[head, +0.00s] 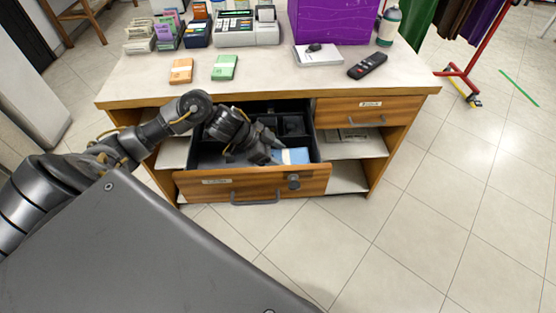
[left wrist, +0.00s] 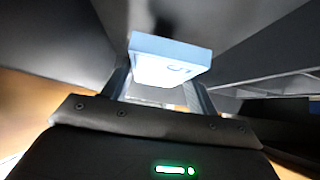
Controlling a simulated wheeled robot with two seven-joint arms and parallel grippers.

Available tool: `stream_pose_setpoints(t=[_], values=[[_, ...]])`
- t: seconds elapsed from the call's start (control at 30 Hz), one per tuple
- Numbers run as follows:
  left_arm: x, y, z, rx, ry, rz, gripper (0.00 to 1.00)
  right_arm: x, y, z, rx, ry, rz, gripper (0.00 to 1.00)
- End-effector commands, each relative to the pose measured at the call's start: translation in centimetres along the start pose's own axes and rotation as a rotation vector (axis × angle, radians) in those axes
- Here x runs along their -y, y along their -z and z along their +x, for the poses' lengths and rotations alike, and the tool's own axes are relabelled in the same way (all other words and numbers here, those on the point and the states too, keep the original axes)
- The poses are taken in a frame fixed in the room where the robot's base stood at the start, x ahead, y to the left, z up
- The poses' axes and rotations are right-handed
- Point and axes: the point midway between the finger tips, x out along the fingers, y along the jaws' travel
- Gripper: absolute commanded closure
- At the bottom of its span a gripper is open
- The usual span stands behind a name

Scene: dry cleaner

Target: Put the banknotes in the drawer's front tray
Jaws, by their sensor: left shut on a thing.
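The drawer (head: 225,184) under the counter is pulled open. My left gripper (head: 272,155) is down inside it, shut on a blue banknote bundle (head: 294,156). The bundle is at the right side of the drawer's front tray (head: 211,158); I cannot tell whether it touches the tray floor. In the left wrist view the pale blue bundle (left wrist: 170,48) sits between the fingers (left wrist: 160,92). An orange banknote bundle (head: 181,70) and a green banknote bundle (head: 224,67) lie on the counter above. My right gripper is out of view.
The counter top (head: 270,77) overhangs the back of the drawer, where dark dividers (head: 291,124) form small compartments. A cash register (head: 249,27), a purple box (head: 333,20), a white box (head: 318,55) and a black remote (head: 367,65) stand on top. A shut drawer (head: 368,110) is at right.

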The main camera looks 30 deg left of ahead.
Motion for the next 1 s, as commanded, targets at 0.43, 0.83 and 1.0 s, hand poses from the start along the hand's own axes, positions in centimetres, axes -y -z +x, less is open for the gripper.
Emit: stream_pose_setpoints(t=[0.43,0.83,1.0], values=[[0.0,-2.0,2.0,0.000,-0.001,0.000,0.69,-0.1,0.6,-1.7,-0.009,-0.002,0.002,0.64],[-0.1,-2.3,2.3,0.001,-0.002,-0.001,0.20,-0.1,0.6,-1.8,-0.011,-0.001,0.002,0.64],[0.0,-2.3,2.3,0.001,-0.001,0.000,0.20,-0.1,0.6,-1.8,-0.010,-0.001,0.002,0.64]])
